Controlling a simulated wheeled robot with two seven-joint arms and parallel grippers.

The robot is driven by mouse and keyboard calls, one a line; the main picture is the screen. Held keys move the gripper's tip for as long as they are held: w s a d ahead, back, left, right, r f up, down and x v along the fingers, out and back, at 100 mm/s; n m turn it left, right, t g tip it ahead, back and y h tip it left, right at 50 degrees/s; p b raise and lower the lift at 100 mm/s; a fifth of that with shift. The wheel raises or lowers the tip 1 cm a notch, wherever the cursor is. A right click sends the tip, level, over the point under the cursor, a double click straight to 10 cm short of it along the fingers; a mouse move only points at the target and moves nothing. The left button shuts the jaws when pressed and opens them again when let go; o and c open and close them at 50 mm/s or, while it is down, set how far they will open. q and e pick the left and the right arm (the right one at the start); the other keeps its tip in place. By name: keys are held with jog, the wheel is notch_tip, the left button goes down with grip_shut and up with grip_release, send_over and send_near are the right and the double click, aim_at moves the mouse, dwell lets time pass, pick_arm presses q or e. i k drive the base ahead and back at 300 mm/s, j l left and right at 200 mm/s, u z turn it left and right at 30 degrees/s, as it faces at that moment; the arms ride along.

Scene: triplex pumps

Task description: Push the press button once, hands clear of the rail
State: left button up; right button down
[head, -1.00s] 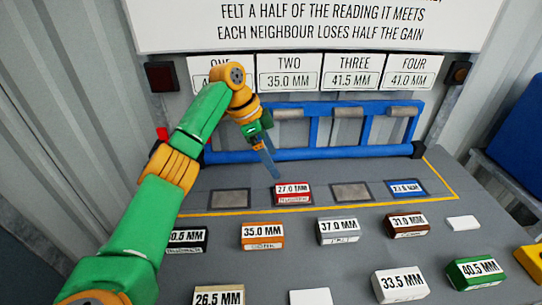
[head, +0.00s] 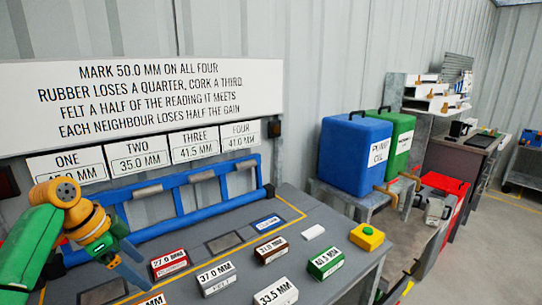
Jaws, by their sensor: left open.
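The blue rail (head: 190,205) with grey pads runs along the back of the bench. My left gripper (head: 131,272) is open and empty, fingers pointing down, in front of the rail's left part and left of the red 27.0 MM block (head: 169,264). It is far from the button. I cannot tell whether it touches the bench. My right gripper is not in view.
A blue block (head: 268,223) sits in the far right slot; the slot beside it (head: 224,242) is empty. Several labelled blocks, such as the green one (head: 326,262), lie in front. Blue (head: 352,150) and green (head: 399,143) canisters stand on the right. Cards hang below a sign (head: 150,98).

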aim_at(368, 231)
jog(key=k+l, duration=0.85)
jog(key=k, duration=0.1)
